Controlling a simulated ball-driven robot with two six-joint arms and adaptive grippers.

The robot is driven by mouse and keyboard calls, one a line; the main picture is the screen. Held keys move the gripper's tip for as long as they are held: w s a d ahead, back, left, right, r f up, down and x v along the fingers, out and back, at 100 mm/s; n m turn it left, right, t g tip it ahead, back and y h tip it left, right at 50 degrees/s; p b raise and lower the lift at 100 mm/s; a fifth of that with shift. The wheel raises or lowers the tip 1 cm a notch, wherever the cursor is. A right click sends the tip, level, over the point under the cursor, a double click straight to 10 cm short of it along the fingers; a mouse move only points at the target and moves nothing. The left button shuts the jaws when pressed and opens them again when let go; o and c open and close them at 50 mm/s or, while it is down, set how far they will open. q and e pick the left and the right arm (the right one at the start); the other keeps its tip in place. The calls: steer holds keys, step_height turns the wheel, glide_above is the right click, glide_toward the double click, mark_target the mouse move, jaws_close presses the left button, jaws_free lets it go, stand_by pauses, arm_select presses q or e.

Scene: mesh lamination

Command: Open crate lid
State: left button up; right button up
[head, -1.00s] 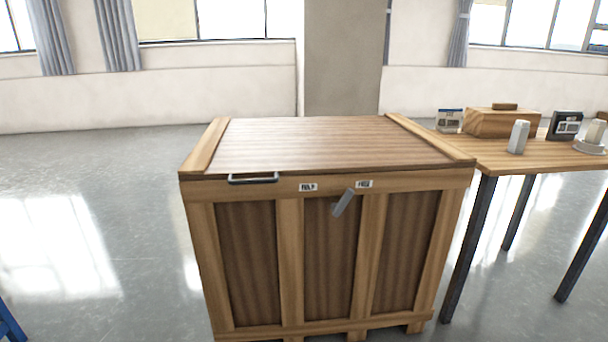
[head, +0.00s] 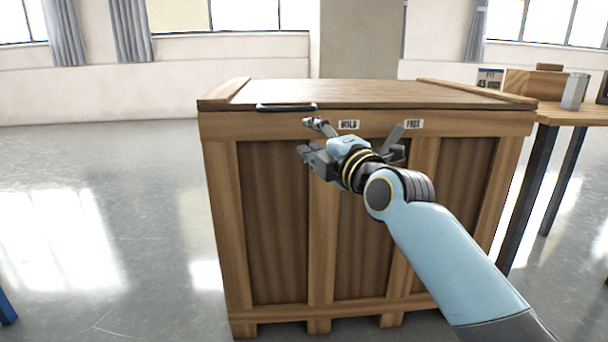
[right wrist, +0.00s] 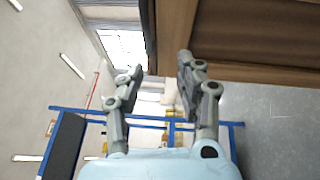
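The wooden crate (head: 322,250) stands ahead in the head view with its lid (head: 365,93) flat and closed. A dark bar handle (head: 272,107) sits at the lid's front edge, left of centre. A grey lever (head: 397,133) on the front tilts up towards the FREE label (head: 413,124); its lower part is hidden by my arm. My right gripper (head: 308,138) is open and empty, in front of the crate, below and slightly right of the handle. Its spread fingers also show in the right wrist view (right wrist: 158,72). My left gripper is not in view.
The HOLD label (head: 348,125) is just right of my gripper. A wooden table (head: 578,115) with a box and small items stands close to the crate's right. A blue frame (right wrist: 180,119) shows in the right wrist view.

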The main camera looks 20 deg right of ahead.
mark_target(288, 111)
arm_select(q)
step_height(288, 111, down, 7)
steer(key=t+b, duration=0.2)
steer(key=b, duration=0.2)
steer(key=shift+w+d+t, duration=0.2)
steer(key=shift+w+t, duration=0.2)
arm_select(e)
steer(key=shift+t, duration=0.5)
steer(key=shift+d+r+x, duration=0.1)
steer(key=shift+r+x, duration=0.05)
steer(key=shift+x, duration=2)
steer(key=shift+d+r+x, duration=0.1)
steer(key=shift+r+x, duration=0.1)
steer(key=shift+x, duration=1.9)
steer(key=shift+r+x, duration=0.15)
steer(key=shift+x, duration=2)
jaws_close()
